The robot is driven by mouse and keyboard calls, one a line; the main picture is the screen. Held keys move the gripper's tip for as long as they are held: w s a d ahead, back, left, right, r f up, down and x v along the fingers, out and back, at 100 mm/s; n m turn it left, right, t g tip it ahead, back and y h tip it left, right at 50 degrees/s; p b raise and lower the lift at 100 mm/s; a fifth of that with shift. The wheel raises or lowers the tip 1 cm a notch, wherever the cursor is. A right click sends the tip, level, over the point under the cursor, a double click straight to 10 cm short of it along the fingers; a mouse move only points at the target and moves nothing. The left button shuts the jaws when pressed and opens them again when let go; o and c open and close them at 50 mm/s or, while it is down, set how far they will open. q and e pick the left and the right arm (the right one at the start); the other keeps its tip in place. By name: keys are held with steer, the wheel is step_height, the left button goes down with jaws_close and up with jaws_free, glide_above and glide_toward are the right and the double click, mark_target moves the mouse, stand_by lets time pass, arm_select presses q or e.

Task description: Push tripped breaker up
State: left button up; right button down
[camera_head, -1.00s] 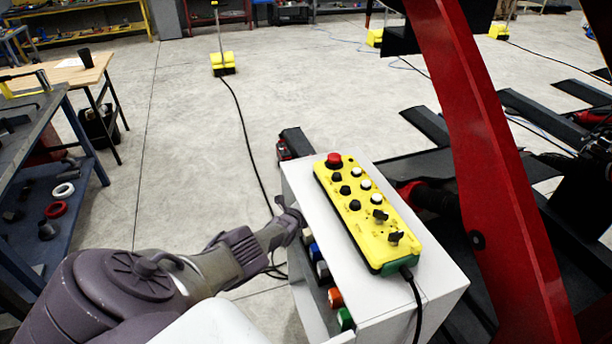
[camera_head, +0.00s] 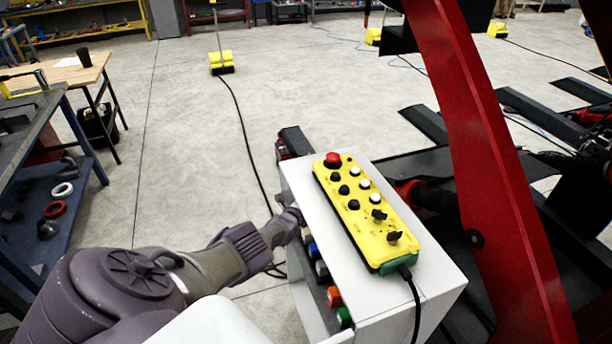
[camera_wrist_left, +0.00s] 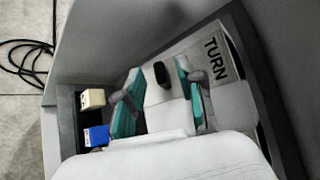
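The tripped breaker seems to be a small black switch lever (camera_wrist_left: 162,75) on a light panel inside a grey housing; I cannot tell its exact position. In the left wrist view my left gripper (camera_wrist_left: 160,100) is open, its two teal-padded fingers apart on either side of the lever's line. I see no clear contact with the lever. In the head view my left gripper (camera_head: 289,218) reaches the left side of the white control box (camera_head: 435,300), its fingertips partly hidden there. The breaker is hidden in the head view. My right gripper is not in view.
A "TURN" label (camera_wrist_left: 216,58) is beside the fingers. A white block (camera_wrist_left: 92,98) and blue block (camera_wrist_left: 97,136) are at the left. The yellow button pendant (camera_head: 370,215) lies on the box, its cable hanging in front. A red curved frame (camera_head: 490,170) stands to the right.

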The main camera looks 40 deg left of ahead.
arm_select(q)
steer(key=shift+s+d, duration=0.1)
steer(key=shift+s+d, duration=0.1)
steer(key=s+d, duration=0.4)
steer(key=s, duration=0.8)
steer(key=shift+d+r, duration=0.25)
steer(key=shift+w, duration=0.1)
stand_by(0.4)
